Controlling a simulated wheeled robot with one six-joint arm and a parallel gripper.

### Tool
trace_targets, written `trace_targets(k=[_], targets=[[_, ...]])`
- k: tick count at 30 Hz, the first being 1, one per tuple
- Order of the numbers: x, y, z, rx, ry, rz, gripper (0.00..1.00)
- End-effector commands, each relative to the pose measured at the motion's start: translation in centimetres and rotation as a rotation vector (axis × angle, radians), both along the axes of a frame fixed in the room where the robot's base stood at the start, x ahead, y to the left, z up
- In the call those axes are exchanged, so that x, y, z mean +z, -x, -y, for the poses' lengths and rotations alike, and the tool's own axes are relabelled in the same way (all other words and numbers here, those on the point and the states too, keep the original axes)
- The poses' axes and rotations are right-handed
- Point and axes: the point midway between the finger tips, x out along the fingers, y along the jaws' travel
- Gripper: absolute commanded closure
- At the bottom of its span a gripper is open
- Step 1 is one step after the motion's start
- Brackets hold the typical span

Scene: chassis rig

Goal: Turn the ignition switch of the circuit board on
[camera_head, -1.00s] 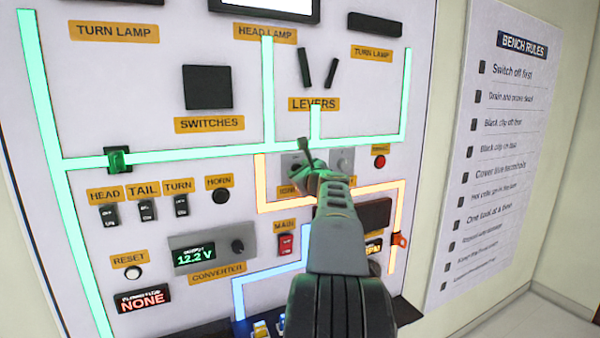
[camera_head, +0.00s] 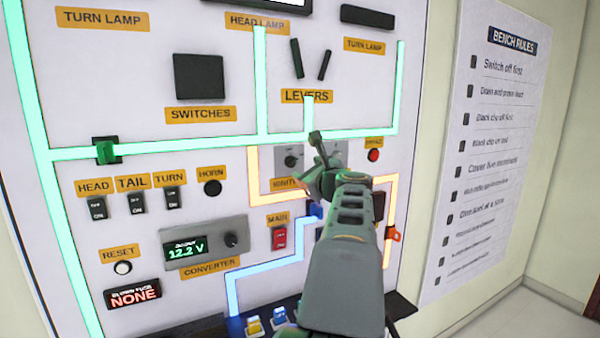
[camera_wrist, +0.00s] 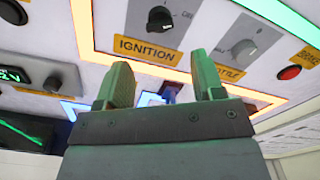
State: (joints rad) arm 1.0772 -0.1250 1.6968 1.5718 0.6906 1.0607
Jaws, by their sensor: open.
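The ignition switch (camera_wrist: 160,19) is a dark round knob on a grey plate, above the orange IGNITION label (camera_wrist: 148,50) in the wrist view. In the head view the ignition knob (camera_head: 291,161) shows just left of my gripper's fingers, and its label is partly covered. My gripper (camera_wrist: 160,85) is open with nothing between its two green-tinted fingers. In the head view my gripper (camera_head: 320,165) is in front of the panel and hides part of the throttle area.
A grey throttle knob (camera_wrist: 244,48) sits right of the ignition knob. A red brake button (camera_head: 373,155) is farther right. The red MAIN switch (camera_head: 279,238) and converter (camera_head: 205,242) lie lower left. A ledge (camera_head: 400,303) juts out below the panel.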

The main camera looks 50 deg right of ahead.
Motion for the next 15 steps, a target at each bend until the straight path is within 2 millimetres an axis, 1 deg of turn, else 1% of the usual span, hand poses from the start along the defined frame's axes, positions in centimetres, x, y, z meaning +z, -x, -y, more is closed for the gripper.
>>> trace_targets(k=[1, 6, 10, 15], targets=[[-0.1, 0.9, -0.3, -0.003, 0.001, 0.001, 0.38], [-0.1, 2.9, -1.1, -0.003, 0.001, 0.001, 0.38], [0.0, 3.7, -1.5, 0.0, -0.001, 0.0, 0.38], [0.0, 4.0, -1.6, 0.0, -0.001, 0.0, 0.38]])
